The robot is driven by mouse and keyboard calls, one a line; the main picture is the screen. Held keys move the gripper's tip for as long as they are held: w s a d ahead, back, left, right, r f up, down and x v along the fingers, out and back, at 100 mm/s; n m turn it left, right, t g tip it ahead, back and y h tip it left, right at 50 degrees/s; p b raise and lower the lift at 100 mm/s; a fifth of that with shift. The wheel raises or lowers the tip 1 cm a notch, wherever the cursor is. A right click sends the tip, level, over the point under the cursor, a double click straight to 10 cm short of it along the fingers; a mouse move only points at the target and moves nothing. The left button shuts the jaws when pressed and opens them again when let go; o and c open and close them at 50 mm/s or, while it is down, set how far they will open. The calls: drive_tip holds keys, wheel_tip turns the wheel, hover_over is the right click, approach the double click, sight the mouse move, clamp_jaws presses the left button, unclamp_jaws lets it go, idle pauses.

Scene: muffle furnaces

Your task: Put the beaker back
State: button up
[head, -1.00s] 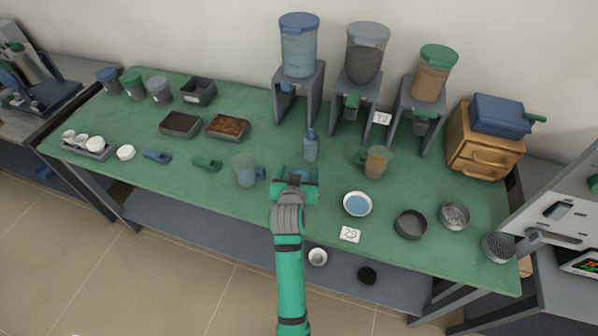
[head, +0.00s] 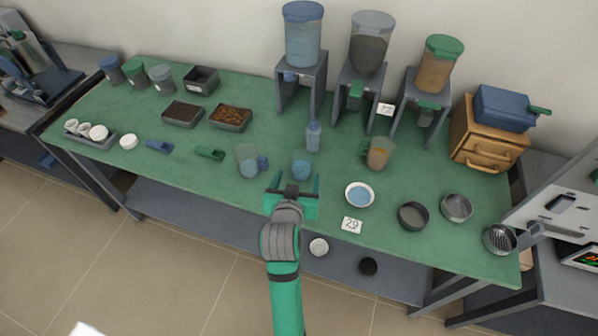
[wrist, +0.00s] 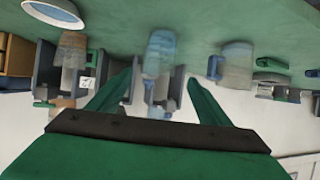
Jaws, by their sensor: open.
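A small clear beaker with blue contents (head: 302,169) stands upright on the green table. It is just beyond my gripper (head: 292,190), apart from the fingertips. In the wrist view, which is upside down, the beaker (wrist: 160,52) appears in line with the gap between my spread fingers (wrist: 160,84). My gripper is open and empty. A jug with a blue handle (head: 247,162) stands left of the beaker. A jug with orange-brown contents (head: 378,154) stands to its right. A blue bottle (head: 313,137) stands behind it.
A white bowl with blue contents (head: 360,195), a "29" card (head: 352,225) and a dark round pan (head: 412,216) lie to the right. Dispensers on stands, including a blue-lidded one (head: 303,35), line the back. Green (head: 210,153) and blue scoops lie left.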

drive_tip(key=s+f+n+t+y, duration=0.1)
drive_tip(key=s+f, duration=0.4)
drive_tip(key=s, duration=0.4)
drive_tip(key=s+f+y, duration=0.1)
drive_tip(key=s+f, duration=0.4)
drive_tip(key=s, duration=0.4)
drive_tip(key=s+r, duration=0.2)
drive_tip(key=s, duration=0.8)
drive_tip(key=s+d+r+t, duration=0.1)
drive_tip(key=s+r, duration=0.2)
drive_tip(key=s, duration=0.7)
drive_tip(key=shift+t, duration=0.3)
drive_tip(key=shift+d, duration=0.1)
